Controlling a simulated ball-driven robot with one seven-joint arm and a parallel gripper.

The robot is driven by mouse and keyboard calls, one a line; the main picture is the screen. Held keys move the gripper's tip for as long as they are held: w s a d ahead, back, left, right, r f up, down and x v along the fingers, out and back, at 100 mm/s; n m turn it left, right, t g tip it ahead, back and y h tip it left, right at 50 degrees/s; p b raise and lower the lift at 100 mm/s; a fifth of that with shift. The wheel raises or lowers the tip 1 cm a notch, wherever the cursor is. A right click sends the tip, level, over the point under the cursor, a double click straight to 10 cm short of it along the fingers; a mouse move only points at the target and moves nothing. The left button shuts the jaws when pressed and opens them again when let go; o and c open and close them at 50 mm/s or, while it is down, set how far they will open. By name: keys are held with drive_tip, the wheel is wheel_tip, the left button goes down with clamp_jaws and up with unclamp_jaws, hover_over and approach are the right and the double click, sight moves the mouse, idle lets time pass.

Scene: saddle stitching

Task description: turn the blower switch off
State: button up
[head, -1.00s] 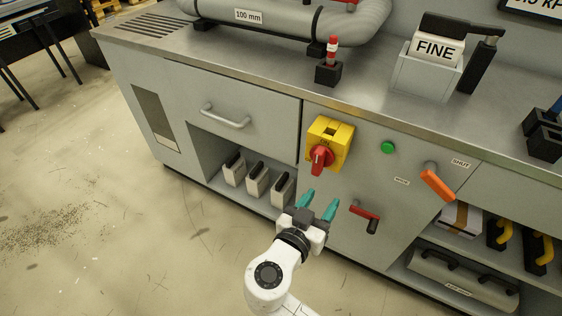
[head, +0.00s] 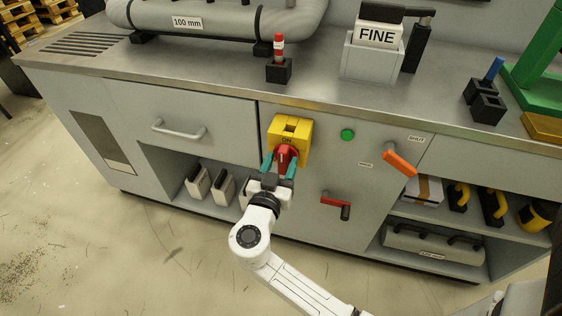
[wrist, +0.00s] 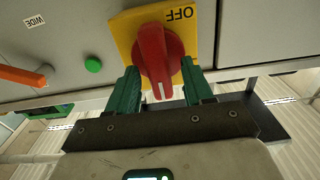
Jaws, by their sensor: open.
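The blower switch is a red rotary knob (head: 285,158) on a yellow plate (head: 303,133) on the cabinet front. In the head view "ON" shows at the top of the plate. In the wrist view the knob (wrist: 158,58) stands large on the yellow plate (wrist: 205,40), with "OFF" at one corner. My gripper (head: 279,165) is open, its two teal fingers on either side of the red knob. In the wrist view my fingers (wrist: 162,90) flank the knob with a visible gap at least on the right. I cannot tell whether the left finger touches it.
A green button (head: 347,135), an orange lever (head: 399,163) and a red-handled lever (head: 336,204) are on the panel to the right. A drawer handle (head: 179,131) juts out to the left. The worktop (head: 215,72) overhangs above. The floor in front is clear.

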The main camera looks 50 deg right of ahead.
drive_tip(key=shift+d, duration=0.3)
drive_tip(key=shift+c, duration=0.5)
clamp_jaws()
